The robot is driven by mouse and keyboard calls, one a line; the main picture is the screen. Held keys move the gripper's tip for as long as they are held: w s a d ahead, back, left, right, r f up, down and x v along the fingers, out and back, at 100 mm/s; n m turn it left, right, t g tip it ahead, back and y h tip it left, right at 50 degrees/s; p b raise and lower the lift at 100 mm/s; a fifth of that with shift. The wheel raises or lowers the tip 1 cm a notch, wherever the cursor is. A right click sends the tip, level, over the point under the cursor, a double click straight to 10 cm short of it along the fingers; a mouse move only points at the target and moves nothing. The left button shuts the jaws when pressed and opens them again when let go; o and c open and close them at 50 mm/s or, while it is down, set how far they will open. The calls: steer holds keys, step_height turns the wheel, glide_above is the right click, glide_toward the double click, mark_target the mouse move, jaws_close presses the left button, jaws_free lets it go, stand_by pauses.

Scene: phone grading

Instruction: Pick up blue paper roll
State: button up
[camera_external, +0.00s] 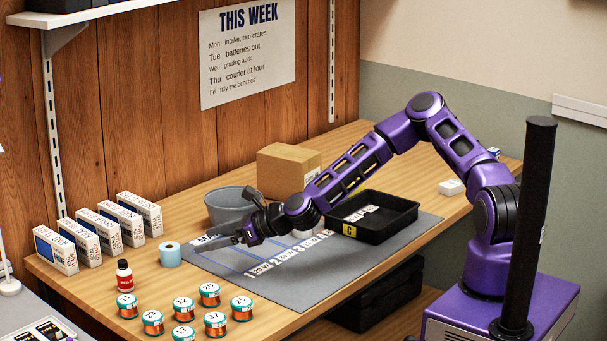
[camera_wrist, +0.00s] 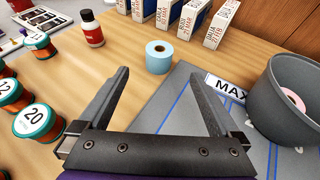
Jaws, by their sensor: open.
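The blue paper roll (camera_external: 170,254) stands upright on the wooden table, just left of the grey mat (camera_external: 290,285). In the wrist view the roll (camera_wrist: 158,58) is ahead of my gripper (camera_wrist: 160,90), beyond the fingertips and roughly centred between them. My gripper (camera_external: 238,239) is over the left part of the mat, to the right of the roll. Its two fingers are spread wide with nothing between them. The fingers do not touch the roll.
A grey bucket (camera_wrist: 292,100) stands close right of the gripper, with a pink roll (camera_wrist: 294,102) inside. White boxes (camera_external: 55,252) line the back. A black tray (camera_external: 385,228) sits on the mat's far side.

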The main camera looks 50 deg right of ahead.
mark_target(169, 253)
steer(key=x, duration=1.2)
steer(key=shift+f, duration=0.25)
steer(key=c, duration=1.5)
